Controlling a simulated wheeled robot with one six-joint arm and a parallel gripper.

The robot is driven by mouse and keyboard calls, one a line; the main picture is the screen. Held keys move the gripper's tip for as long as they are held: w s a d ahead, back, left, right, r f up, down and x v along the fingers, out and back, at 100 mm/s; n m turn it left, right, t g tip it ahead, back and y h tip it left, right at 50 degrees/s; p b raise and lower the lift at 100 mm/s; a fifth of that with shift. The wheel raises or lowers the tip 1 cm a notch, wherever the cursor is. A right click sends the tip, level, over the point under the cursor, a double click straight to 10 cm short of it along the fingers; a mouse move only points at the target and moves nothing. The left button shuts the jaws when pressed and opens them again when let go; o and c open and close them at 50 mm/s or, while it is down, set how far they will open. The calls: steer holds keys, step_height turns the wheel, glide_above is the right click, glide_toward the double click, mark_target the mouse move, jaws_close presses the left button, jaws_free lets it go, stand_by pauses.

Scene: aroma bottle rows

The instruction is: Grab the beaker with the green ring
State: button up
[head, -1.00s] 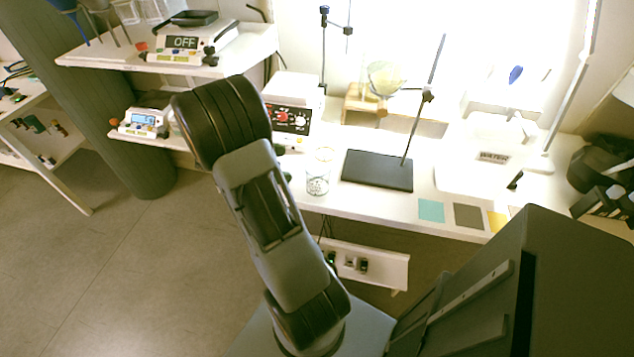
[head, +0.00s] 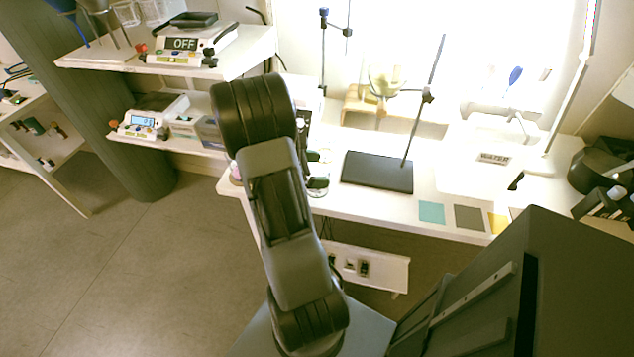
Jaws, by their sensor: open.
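A clear glass beaker (head: 319,192) stands near the front edge of the white bench, left of the black stand base. It is partly hidden by my gripper, and I cannot make out a green ring on it. My gripper (head: 318,169) is open, with its dark fingertips one above the other in the picture, in front of the beaker. I cannot tell whether the fingers are around the beaker or only in front of it. My arm hides the bench to the left.
A black stand base (head: 377,171) with a tilted rod is right of the beaker. Teal (head: 431,212), grey and yellow squares lie along the bench's front edge. A balance reading OFF (head: 187,43) sits on the upper left shelf. Another lit device (head: 143,122) is on the shelf below.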

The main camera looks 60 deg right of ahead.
steer(key=c, duration=1.3)
